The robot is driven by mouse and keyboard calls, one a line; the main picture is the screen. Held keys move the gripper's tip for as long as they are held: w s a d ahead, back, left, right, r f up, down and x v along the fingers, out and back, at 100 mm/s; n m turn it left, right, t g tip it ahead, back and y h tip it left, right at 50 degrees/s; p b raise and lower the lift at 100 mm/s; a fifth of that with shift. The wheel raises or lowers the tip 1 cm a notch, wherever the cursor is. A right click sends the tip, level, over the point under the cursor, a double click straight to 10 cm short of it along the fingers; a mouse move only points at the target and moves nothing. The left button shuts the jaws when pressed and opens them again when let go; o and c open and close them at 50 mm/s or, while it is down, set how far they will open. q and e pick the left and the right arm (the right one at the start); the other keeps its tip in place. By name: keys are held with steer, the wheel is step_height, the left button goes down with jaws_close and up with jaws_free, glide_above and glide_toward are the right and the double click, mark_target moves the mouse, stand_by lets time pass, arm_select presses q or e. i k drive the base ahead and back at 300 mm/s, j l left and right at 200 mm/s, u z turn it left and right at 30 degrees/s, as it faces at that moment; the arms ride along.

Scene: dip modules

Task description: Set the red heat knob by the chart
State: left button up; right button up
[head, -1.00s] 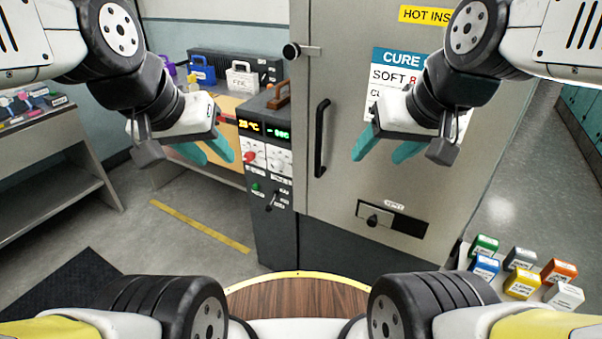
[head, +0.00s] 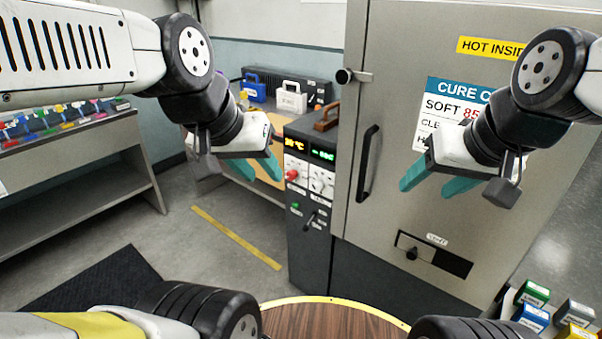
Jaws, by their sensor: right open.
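My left gripper (head: 262,172) is open, with teal fingers, left of the panel in the picture and apart from the knob. My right gripper (head: 432,182) is open and empty in front of the oven door below the chart.
The oven door has a black handle (head: 368,163) and a vent slider (head: 412,252). A green button (head: 295,206) and a lever (head: 310,218) sit below the knobs. A bench with white (head: 291,98) and blue cases stands behind. Coloured boxes (head: 533,293) are at lower right.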

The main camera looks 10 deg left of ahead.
mark_target(292, 174)
steer(key=z, duration=0.9)
steer(key=u, duration=0.9)
steer(key=i+j+u, duration=0.1)
steer(key=u, duration=0.3)
steer(key=i+j+u, duration=0.1)
steer(key=j+u, duration=0.15)
steer(key=u, duration=0.2)
steer(key=i+j+u, duration=0.1)
steer(key=u, duration=0.3)
